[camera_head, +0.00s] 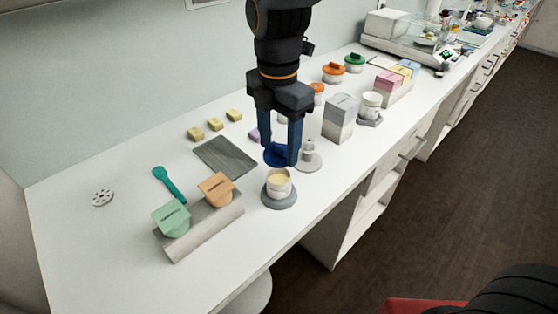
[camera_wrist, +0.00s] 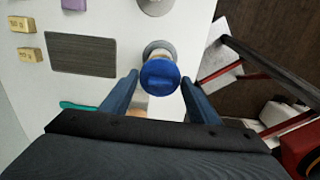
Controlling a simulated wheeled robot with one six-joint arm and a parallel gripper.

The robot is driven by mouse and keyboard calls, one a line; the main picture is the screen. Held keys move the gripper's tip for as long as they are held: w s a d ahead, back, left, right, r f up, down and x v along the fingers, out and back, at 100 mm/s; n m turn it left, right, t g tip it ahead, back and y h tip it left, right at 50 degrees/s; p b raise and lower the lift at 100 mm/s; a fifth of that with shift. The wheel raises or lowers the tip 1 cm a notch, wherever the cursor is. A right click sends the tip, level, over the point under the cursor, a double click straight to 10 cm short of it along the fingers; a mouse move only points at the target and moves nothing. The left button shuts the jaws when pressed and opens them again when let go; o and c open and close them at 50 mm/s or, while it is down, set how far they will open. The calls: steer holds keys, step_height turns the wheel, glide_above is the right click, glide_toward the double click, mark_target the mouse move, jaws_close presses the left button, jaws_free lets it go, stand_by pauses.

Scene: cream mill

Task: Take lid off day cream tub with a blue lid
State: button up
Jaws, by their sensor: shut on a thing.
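My gripper (camera_head: 279,154) is shut on the blue lid (camera_head: 274,157), which sits between the two fingertips. In the wrist view the blue lid (camera_wrist: 160,76) shows as a round disc with a raised bar across its top. The day cream tub (camera_head: 279,187) stands upright below on a round grey base (camera_head: 279,201). Its top is open and pale yellow cream shows inside. The lid is above the tub, apart from it.
A grey rack with a green (camera_head: 171,217) and an orange (camera_head: 216,188) lidded piece stands at front left. A teal scoop (camera_head: 169,184), a dark mat (camera_head: 225,157) and yellow blocks (camera_head: 215,124) lie left. A grey box (camera_head: 339,118) stands right.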

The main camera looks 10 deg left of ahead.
mark_target(279, 145)
step_height(279, 145, up, 4)
steer(key=shift+f, duration=0.2)
steer(key=shift+r+p, duration=0.3)
steer(key=shift+r, duration=0.2)
steer(key=shift+r+p, duration=0.5)
steer(key=shift+r+p, duration=1.35)
steer(key=shift+r, duration=0.05)
